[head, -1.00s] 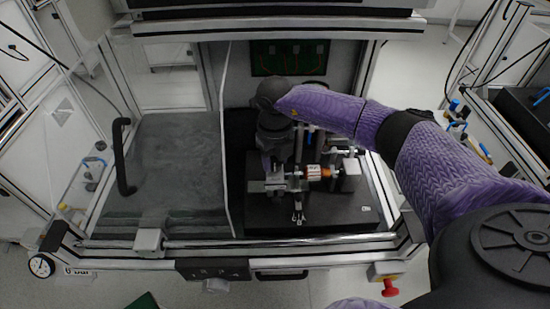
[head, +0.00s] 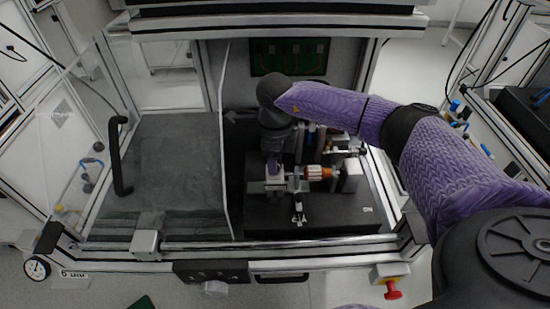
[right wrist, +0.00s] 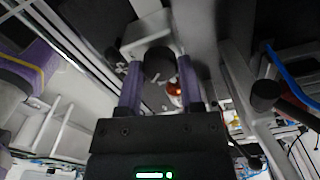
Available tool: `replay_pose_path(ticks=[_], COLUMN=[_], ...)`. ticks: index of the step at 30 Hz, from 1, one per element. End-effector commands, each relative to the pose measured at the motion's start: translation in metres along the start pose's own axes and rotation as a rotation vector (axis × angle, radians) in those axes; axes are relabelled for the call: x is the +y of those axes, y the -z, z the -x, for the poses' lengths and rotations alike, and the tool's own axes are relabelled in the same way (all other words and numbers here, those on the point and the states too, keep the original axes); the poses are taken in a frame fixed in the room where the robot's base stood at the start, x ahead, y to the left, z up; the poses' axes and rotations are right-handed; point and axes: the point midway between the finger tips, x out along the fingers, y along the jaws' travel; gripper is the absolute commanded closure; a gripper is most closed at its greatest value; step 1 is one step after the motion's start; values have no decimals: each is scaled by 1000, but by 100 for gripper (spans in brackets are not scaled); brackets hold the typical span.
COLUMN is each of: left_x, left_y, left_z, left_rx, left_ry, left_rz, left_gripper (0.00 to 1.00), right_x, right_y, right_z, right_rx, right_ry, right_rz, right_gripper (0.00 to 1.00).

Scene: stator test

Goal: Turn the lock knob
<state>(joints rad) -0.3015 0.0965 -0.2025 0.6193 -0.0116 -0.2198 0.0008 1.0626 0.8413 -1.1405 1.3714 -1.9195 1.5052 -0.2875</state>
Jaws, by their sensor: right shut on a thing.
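My right gripper (head: 273,166) reaches down into the test station from the right, at the left end of the fixture. In the right wrist view its two purple fingers (right wrist: 159,66) stand on either side of a round black knob (right wrist: 158,62), shut on it. The knob is hidden by my gripper in the head view. An orange and white cylindrical part (head: 319,172) lies in the fixture to the right of my gripper; a bit of orange also shows in the right wrist view (right wrist: 173,90). My left gripper is not in view.
The fixture stands on a black base plate (head: 335,215). A grey block (head: 351,175) is at its right end. A clear panel with a black handle (head: 122,155) is on the left. A green circuit board (head: 290,57) hangs at the back. A red button (head: 392,290) is at the front right.

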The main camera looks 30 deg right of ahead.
Motion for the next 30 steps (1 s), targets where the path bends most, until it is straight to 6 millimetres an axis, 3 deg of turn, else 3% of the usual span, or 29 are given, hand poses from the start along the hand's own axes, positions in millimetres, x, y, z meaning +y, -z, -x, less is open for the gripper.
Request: replay_pose_path(ticks=[20, 21, 25, 30], left_x=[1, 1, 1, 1], left_y=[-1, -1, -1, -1], left_z=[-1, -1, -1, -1], left_rx=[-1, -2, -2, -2], left_ry=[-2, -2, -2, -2], left_rz=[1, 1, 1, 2], left_gripper=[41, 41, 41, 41], right_x=[-1, -1, -1, 0], right_y=[-1, -1, 0, 0], right_z=[1, 1, 1, 0], right_rx=[-3, -3, -2, -1], right_ry=[3, 3, 2, 1], right_rz=[54, 54, 54, 54], right_gripper=[100, 46, 19, 17])
